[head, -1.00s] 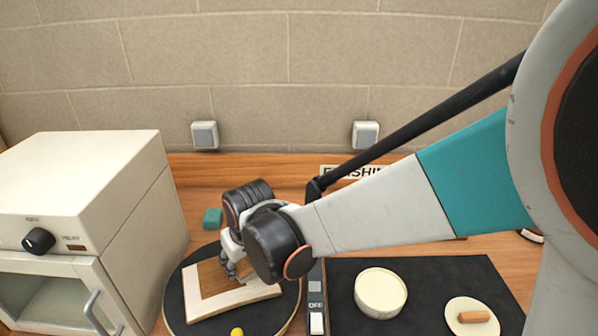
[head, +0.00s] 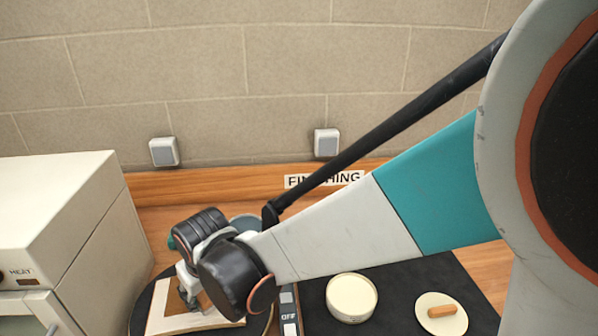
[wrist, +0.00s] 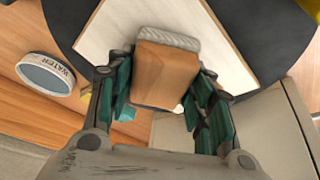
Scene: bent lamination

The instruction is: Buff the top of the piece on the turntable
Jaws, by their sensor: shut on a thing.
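The piece (head: 160,318), a pale flat panel with a browner patch, lies on the black round turntable (head: 141,310) at the lower left of the head view. In the wrist view the pale piece (wrist: 112,28) and the dark turntable (wrist: 240,22) fill the top. My gripper (head: 200,300) is low over the piece. In the wrist view its teal-padded fingers (wrist: 165,98) are shut on an orange-brown block (wrist: 163,75) with a grey, fibrous strip at its far end. That end overlaps the piece in the picture; I cannot tell whether it touches.
A white oven (head: 65,210) stands close on the left. A bowl marked WATER (wrist: 45,75) sits beside the turntable. An OFF switch panel (head: 288,315) adjoins the turntable. A dark mat (head: 395,290) to the right holds a cream pot (head: 351,300) and a dish (head: 441,325).

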